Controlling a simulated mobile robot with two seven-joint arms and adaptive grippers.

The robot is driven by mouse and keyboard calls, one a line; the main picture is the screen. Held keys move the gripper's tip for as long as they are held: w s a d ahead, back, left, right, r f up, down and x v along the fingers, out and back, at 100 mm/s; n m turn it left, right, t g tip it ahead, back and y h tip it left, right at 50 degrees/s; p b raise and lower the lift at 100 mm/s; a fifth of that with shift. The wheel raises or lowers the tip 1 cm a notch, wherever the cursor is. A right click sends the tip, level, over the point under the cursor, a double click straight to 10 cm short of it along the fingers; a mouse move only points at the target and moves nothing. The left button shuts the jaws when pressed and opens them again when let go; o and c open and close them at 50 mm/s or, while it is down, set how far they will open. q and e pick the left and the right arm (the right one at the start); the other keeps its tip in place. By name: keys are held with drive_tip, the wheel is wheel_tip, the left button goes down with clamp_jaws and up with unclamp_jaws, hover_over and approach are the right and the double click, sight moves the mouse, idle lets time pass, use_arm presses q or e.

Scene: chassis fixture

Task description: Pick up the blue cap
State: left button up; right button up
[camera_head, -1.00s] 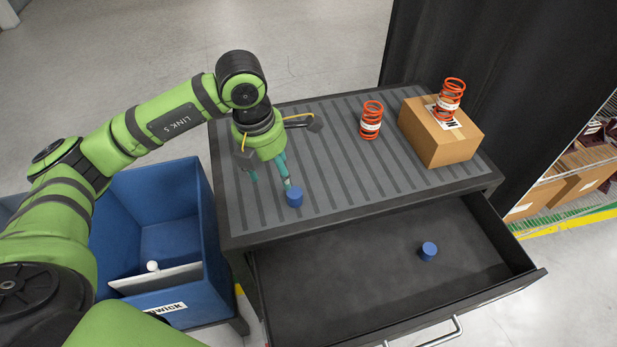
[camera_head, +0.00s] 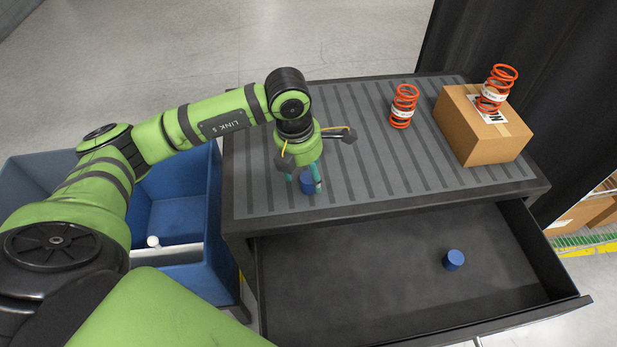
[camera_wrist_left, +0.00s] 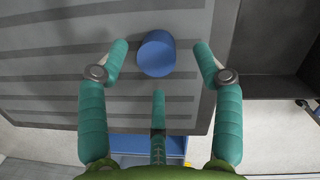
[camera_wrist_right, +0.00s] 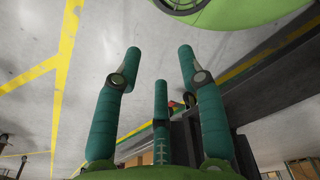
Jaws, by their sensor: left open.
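One blue cap (camera_head: 307,182) stands on the ribbed grey top of the cabinet, near its front left. It also shows in the left wrist view (camera_wrist_left: 156,54), between the tips of the open fingers, with a gap on each side. My left gripper (camera_head: 304,184) is over this cap with its teal fingers pointing down around it. A second blue cap (camera_head: 453,260) lies in the open drawer, at its right. My right gripper (camera_wrist_right: 158,70) shows only in its own wrist view, with its teal fingers spread and nothing between them.
An orange spring (camera_head: 403,106) stands at the back of the cabinet top (camera_head: 370,165). A cardboard box (camera_head: 478,135) with another orange spring (camera_head: 497,88) on it is at the right. The open drawer (camera_head: 350,280) juts out in front. A blue bin (camera_head: 180,218) stands left of the cabinet.

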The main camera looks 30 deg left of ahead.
sight(309, 177)
use_arm(q)
drive_tip(key=shift+w+d+f+p, duration=0.1)
drive_tip(key=shift+w+f+p, duration=0.1)
drive_tip(key=shift+f, duration=0.4)
drive_tip(key=shift+w+f+p, duration=0.1)
drive_tip(key=shift+w+f, duration=0.05)
drive_tip(key=shift+f, duration=0.45)
drive_tip(key=shift+w+f, duration=0.1)
drive_tip(key=shift+f, duration=0.25)
drive_tip(key=shift+c, duration=0.8)
drive_tip(key=c, duration=0.6)
drive_tip(key=shift+c, duration=0.2)
use_arm(e)
drive_tip(key=shift+s+d+r, duration=0.15)
drive_tip(key=shift+s+r, duration=0.4)
drive_tip(key=shift+s, duration=0.35)
drive_tip(key=shift+w, duration=0.15)
